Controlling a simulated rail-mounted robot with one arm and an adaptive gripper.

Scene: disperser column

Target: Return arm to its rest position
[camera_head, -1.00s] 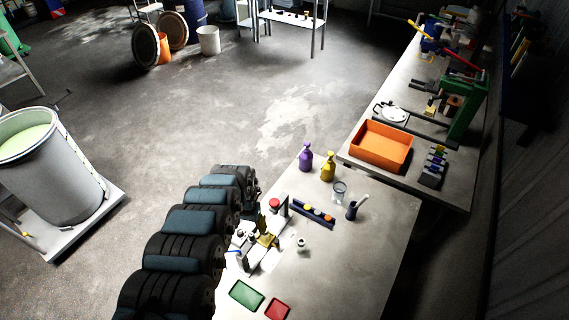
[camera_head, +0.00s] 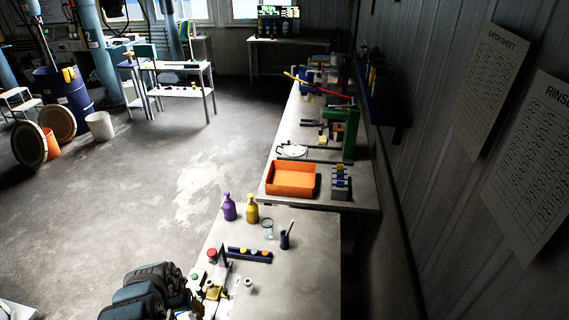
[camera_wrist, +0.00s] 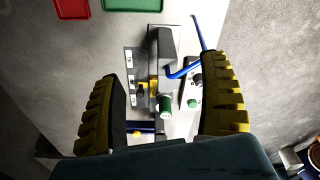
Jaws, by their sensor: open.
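My gripper (camera_wrist: 163,110) shows in the wrist view as two yellow-and-black ridged fingers set wide apart, with nothing held between them. Below and between the fingers is a small bench device (camera_wrist: 163,75) with a green-topped knob, a yellow part and a blue tube. In the head view my dark segmented arm is at the bottom left, beside the near bench (camera_head: 290,285). The same device (camera_head: 213,285), with a red knob, stands at that bench's left edge next to the arm. The gripper's fingers are hidden in the head view.
Purple (camera_head: 229,208) and yellow (camera_head: 251,210) bottles, a beaker (camera_head: 267,227), a dark blue cup (camera_head: 285,240) and a blue rack (camera_head: 249,255) stand on the near bench. An orange tray (camera_head: 291,179) sits on the farther bench. A wall runs along the right. Open floor (camera_head: 150,200) lies left.

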